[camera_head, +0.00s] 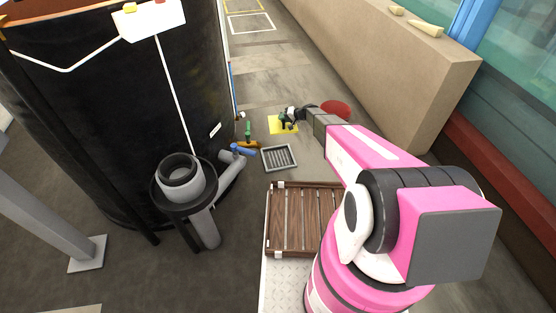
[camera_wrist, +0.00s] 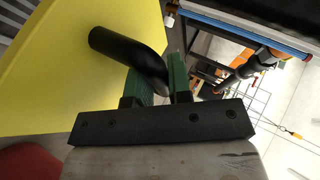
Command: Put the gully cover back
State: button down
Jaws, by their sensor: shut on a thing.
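A yellow square plate (camera_head: 275,126) with a black handle, which looks like the gully cover, is at my gripper (camera_head: 287,119) in the head view. In the wrist view the plate (camera_wrist: 60,65) fills the upper left, and its thick, bent black handle (camera_wrist: 115,50) runs between the green fingers of my gripper (camera_wrist: 160,85). My gripper is shut on that handle. I cannot tell whether the plate touches the floor. A square grey-framed grate (camera_head: 279,157), probably the gully, lies in the floor nearer to me, apart from the plate. My gripper hides part of the plate.
A big black tank (camera_head: 110,110) stands at left, with a grey pipe (camera_head: 229,180) and blue valve (camera_head: 240,150) beside the grate. A green-handled tool (camera_head: 247,128) stands left of the plate. A red round object (camera_head: 335,107) and a beige wall (camera_head: 385,75) are at right.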

jog(key=shift+n+g, duration=0.7)
jog(key=shift+s+a+f, duration=0.4)
jog(key=shift+s+f, duration=0.4)
jog(key=shift+f, duration=3.25)
jog(key=shift+s+a+f, duration=0.4)
jog(key=shift+s+f, duration=0.4)
jog(key=shift+f, duration=3.25)
jog(key=shift+s+a+f, duration=0.4)
jog(key=shift+s+f, duration=0.4)
jog(key=shift+f, duration=3.25)
jog(key=c, duration=1.1)
grip_release()
jog(key=shift+f, duration=0.1)
jog(key=shift+o, duration=0.2)
